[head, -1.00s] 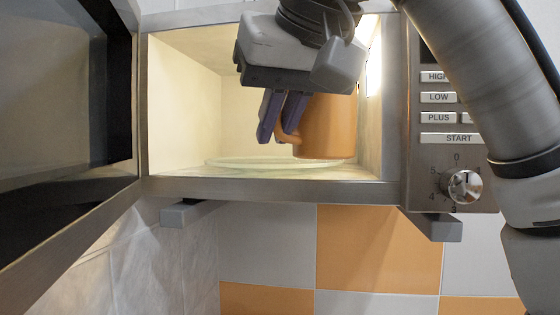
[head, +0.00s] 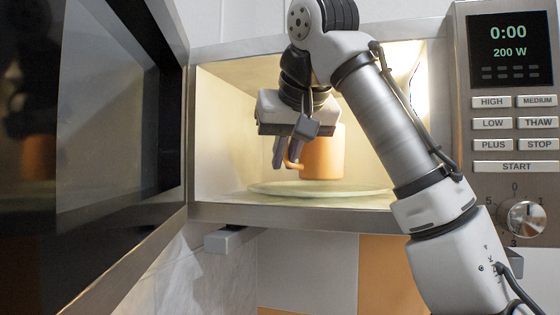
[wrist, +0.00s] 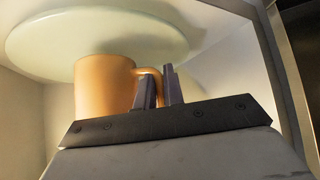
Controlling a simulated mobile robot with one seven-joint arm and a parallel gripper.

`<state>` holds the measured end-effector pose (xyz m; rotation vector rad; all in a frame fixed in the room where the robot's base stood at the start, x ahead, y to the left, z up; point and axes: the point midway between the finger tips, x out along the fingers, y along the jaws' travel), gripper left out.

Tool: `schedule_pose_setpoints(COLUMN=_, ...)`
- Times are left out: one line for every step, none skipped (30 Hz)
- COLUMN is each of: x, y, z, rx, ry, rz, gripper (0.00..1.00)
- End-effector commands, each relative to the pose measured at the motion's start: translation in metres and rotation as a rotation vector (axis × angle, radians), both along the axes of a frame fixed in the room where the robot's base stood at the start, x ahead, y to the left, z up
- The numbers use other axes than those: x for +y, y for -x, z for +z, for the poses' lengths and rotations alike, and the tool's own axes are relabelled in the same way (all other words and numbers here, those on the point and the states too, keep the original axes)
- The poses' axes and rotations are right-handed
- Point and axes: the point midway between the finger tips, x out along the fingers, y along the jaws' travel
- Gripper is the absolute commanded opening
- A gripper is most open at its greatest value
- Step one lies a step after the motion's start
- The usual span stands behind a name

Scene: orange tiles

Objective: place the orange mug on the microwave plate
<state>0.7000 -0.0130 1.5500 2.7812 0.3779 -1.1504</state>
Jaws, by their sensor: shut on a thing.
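The orange mug (head: 324,155) is inside the open microwave, upright, over the round glass plate (head: 345,189). It also shows in the wrist view (wrist: 102,84), against the plate (wrist: 60,38). My gripper (head: 283,160) is inside the microwave at the mug's left side, with its fingers shut on the mug's handle (head: 292,163). In the wrist view the fingers (wrist: 158,88) sit at the handle. The mug's base appears at or just above the plate; I cannot tell whether it touches. The mug's upper part is partly hidden by my gripper.
The microwave door (head: 110,130) stands open at the left. The control panel (head: 515,120), with buttons and a dial, is at the right. My arm reaches in past the right side of the opening. The plate's left part is bare.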

Motion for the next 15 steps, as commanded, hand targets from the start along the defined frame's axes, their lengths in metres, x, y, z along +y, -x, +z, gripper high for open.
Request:
schedule_pose_setpoints(x=0.002, y=-0.007, z=0.004, rx=-0.001, ry=0.000, rz=0.001, gripper=0.00)
schedule_pose_setpoints(x=0.004, y=-0.012, z=0.005, rx=0.000, ry=0.000, rz=0.000, gripper=0.00)
schedule_pose_setpoints(x=0.006, y=-0.019, z=0.006, rx=0.000, ry=0.001, rz=-0.001, gripper=0.00)
schedule_pose_setpoints(x=0.007, y=-0.025, z=0.006, rx=0.000, ry=0.001, rz=-0.001, gripper=0.00)
schedule_pose_setpoints(x=0.009, y=-0.030, z=0.006, rx=0.000, ry=0.001, rz=-0.001, gripper=0.00)
schedule_pose_setpoints(x=0.009, y=-0.034, z=0.001, rx=-0.001, ry=0.001, rz=0.000, gripper=0.00)
schedule_pose_setpoints(x=0.008, y=-0.033, z=-0.004, rx=-0.002, ry=0.002, rz=-0.001, gripper=0.00)
schedule_pose_setpoints(x=0.008, y=-0.032, z=-0.007, rx=-0.002, ry=0.002, rz=0.000, gripper=0.00)
schedule_pose_setpoints(x=0.008, y=-0.032, z=-0.010, rx=-0.003, ry=0.002, rz=0.000, gripper=0.00)
schedule_pose_setpoints(x=0.008, y=-0.032, z=-0.011, rx=-0.003, ry=0.001, rz=-0.001, gripper=0.00)
schedule_pose_setpoints(x=0.009, y=-0.032, z=-0.012, rx=-0.003, ry=0.001, rz=0.000, gripper=0.00)
schedule_pose_setpoints(x=0.009, y=-0.032, z=-0.014, rx=-0.003, ry=0.000, rz=0.001, gripper=0.00)
schedule_pose_setpoints(x=0.009, y=-0.032, z=-0.014, rx=-0.003, ry=0.000, rz=0.001, gripper=0.00)
schedule_pose_setpoints(x=0.009, y=-0.032, z=-0.014, rx=-0.003, ry=0.000, rz=0.001, gripper=0.00)
schedule_pose_setpoints(x=0.009, y=-0.032, z=-0.014, rx=-0.003, ry=-0.001, rz=0.001, gripper=0.00)
